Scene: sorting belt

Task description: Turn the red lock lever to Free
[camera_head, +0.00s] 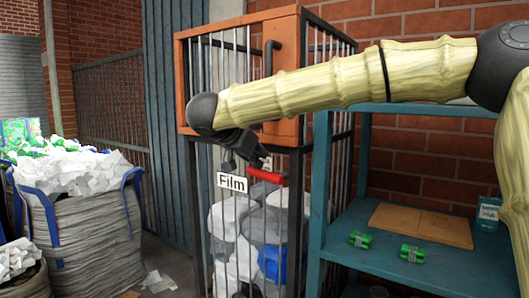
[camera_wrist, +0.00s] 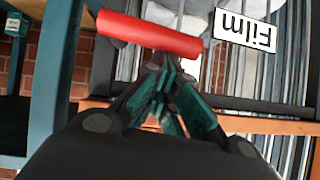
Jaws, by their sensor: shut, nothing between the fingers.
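The red lever (camera_head: 267,175) is a short red bar on the front of the barred cage, just right of the white "Film" sign (camera_head: 231,181). It looks close to level, with a slight tilt. My gripper (camera_head: 256,160) is shut and empty, just above the lever in the head view. In the wrist view its fingertips (camera_wrist: 166,62) meet close to the bar. Whether they touch it I cannot tell. No "Free" marking is readable.
The cage (camera_head: 190,78) has an orange upper frame and holds pale bundles below. Sacks of white scrap (camera_head: 80,215) stand at left.

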